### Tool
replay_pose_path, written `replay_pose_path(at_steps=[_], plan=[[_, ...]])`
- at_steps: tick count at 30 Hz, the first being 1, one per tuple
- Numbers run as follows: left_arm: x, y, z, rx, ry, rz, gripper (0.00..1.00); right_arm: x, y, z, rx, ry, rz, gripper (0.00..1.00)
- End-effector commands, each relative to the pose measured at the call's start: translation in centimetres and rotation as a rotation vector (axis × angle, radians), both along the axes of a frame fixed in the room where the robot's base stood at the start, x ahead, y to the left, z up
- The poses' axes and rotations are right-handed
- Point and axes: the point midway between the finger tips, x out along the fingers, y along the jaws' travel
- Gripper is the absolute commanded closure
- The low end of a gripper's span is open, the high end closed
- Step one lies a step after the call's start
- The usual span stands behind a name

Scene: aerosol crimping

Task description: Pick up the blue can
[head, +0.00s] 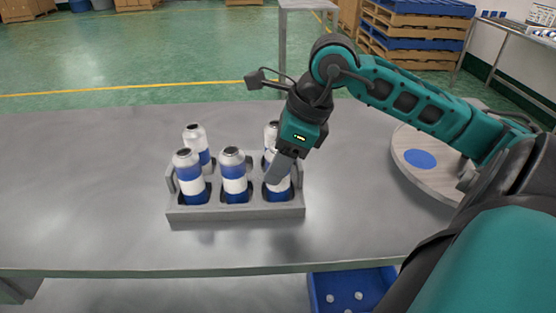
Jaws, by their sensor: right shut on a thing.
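Several blue and white cans stand upright in a grey rack on the metal table. The front row holds a left can (188,175), a middle can (234,175) and a right can (270,186). Behind them are a back left can (196,140) and a partly hidden back right can (271,133). My right gripper (279,172) reaches down at the front right can and is shut on it. The can still sits in its rack slot, and the gripper covers part of it. My left gripper is not in view.
The grey rack (236,212) has raised side handles. A round turntable (427,176) with a blue disc lies at the right. A blue bin (347,292) with small white pieces is below the table's front edge. The table (80,190) is clear at the left.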

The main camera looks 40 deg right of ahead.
Motion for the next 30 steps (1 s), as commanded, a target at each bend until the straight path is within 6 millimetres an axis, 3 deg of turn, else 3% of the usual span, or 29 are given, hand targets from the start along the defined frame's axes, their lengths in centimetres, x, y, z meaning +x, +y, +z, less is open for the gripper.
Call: replay_pose_path(at_steps=[8,14,30], plan=[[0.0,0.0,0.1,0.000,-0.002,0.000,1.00,0.0,0.0,0.3,0.000,-0.003,0.000,1.00],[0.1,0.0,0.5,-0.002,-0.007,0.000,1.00,0.1,0.0,2.0,-0.001,-0.007,0.000,1.00],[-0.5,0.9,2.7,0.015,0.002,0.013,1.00,0.1,0.0,12.7,-0.001,-0.009,0.000,1.00]])
